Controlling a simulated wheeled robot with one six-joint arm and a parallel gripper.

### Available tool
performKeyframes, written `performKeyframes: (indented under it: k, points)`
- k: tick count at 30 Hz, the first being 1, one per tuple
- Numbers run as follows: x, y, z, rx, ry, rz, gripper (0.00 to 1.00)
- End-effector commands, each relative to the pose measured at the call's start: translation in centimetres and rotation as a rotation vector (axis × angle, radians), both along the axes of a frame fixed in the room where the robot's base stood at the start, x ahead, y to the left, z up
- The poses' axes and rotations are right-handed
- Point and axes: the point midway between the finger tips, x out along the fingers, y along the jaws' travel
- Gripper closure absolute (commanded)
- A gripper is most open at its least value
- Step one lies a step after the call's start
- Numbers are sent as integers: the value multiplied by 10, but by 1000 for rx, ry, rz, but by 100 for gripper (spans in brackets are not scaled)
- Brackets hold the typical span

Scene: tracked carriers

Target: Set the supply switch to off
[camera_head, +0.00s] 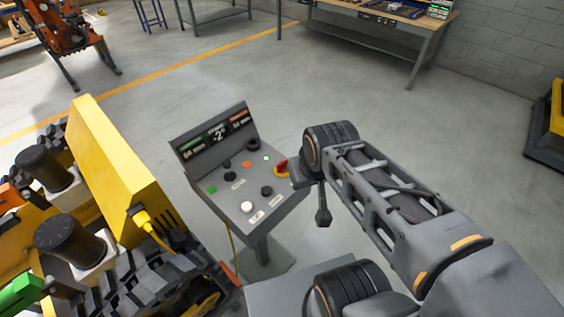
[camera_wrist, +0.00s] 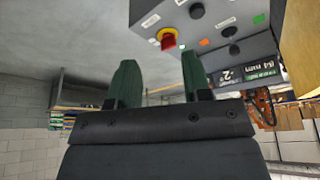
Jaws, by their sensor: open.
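A grey control console (camera_head: 237,224) stands on a pedestal at the middle of the head view. A red switch on a yellow ring (camera_head: 281,170), which looks like the supply switch, sits at the panel's right edge, close to my arm. It also shows in the wrist view (camera_wrist: 168,40), above and between my fingertips; its handle's setting is too small to read. My gripper (camera_wrist: 157,72) is open, with two green fingers and nothing between them. It is apart from the switch. In the head view the gripper is mostly hidden by my arm.
The panel also carries a white knob (camera_head: 247,207), several black knobs, a green square (camera_head: 212,189) and a raised display (camera_head: 217,134). A yellow tracked carrier (camera_head: 113,165) stands close on the left. A workbench (camera_head: 385,22) stands at the back. Floor beyond the console is clear.

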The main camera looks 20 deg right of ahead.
Motion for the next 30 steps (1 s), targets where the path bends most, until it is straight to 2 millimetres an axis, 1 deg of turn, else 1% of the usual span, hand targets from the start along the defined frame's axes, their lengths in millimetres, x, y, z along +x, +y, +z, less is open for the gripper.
performKeyframes:
  k: [3,5,8,9,11,12,14,15,17,18,20,22,24,25,27,30]
  points:
    - [4,0,-23,-1,62,1,62]
    - [15,-2,-32,0,94,1,62]
    - [45,-1,-42,5,150,-14,62]
    - [61,-1,-45,13,175,-42,62]
    - [85,-1,-49,30,212,-107,62]
    - [101,-1,-52,43,236,-163,62]
    - [124,-1,-56,64,269,-260,62]
    - [140,-1,-59,78,290,-331,62]
    - [162,0,-61,99,316,-452,62]
    - [175,0,-60,114,328,-536,62]
    - [190,0,-54,135,336,-658,62]
    - [200,0,-40,159,333,-782,62]
    - [203,0,-27,181,321,-878,62]
    - [203,0,-24,186,321,-911,62]
    - [200,0,-24,192,332,-974,62]
    - [198,0,-27,196,339,-1025,62]
